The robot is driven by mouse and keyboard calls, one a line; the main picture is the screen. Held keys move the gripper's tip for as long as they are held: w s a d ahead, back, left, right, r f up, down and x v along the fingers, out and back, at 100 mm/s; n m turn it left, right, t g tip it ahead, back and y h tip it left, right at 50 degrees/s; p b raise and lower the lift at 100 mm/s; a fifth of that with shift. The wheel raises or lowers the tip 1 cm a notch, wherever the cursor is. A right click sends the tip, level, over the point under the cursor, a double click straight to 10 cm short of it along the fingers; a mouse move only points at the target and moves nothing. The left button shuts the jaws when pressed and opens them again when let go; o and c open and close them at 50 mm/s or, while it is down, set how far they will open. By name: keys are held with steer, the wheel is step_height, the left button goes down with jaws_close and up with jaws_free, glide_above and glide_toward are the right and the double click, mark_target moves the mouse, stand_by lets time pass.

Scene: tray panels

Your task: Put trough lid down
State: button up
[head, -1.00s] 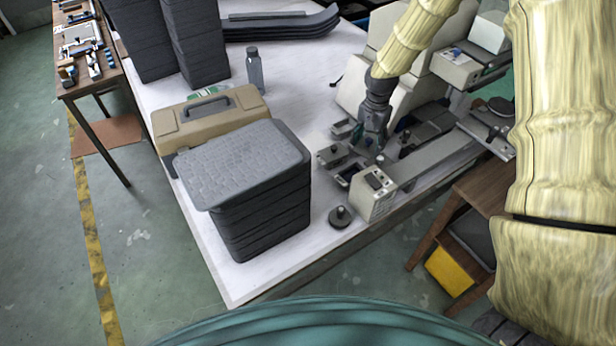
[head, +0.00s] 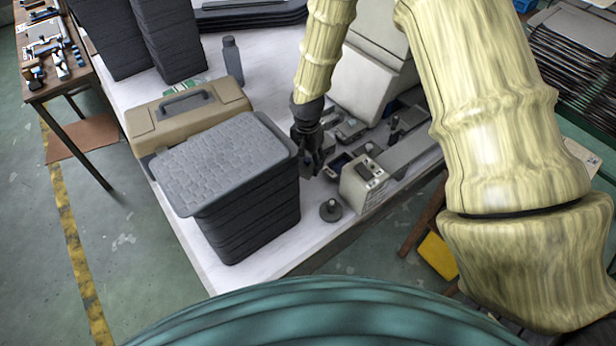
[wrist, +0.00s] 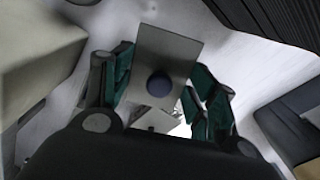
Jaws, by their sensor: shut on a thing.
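The trough lid appears to be the flat grey plate (wrist: 168,52) with a dark round knob, between my finger pads in the wrist view. My gripper (head: 308,168) points down at the right of the grey crate stack; in the wrist view its green-padded fingers (wrist: 160,95) are on either side of the plate. It is shut on the lid, though the exact contact is unclear. In the head view my gripper mostly hides the lid. An open grey trough with a dark inside (head: 340,163) is just right of my gripper; I cannot tell whether the lid touches anything below.
A stack of dark crates with a grey top (head: 225,160) stands close left of my gripper. A beige toolbox (head: 160,118) and a bottle (head: 233,62) are behind it. A boxy device (head: 362,186) and a round knobbed weight (head: 330,210) stand in front right.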

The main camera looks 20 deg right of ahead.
mark_target(307, 166)
step_height(307, 166, down, 3)
steer(key=shift+f+b, duration=0.15)
steer(key=shift+b, duration=0.55)
step_height(307, 166, down, 3)
steer(key=shift+f+b, duration=0.1)
steer(key=shift+b, duration=0.9)
steer(key=c, duration=0.5)
steer(key=o, duration=1.1)
steer(key=shift+d, duration=0.1)
steer(key=shift+o, duration=0.2)
steer(key=shift+r, duration=0.2)
steer(key=shift+r+b, duration=1.5)
steer(key=shift+r, duration=4.5)
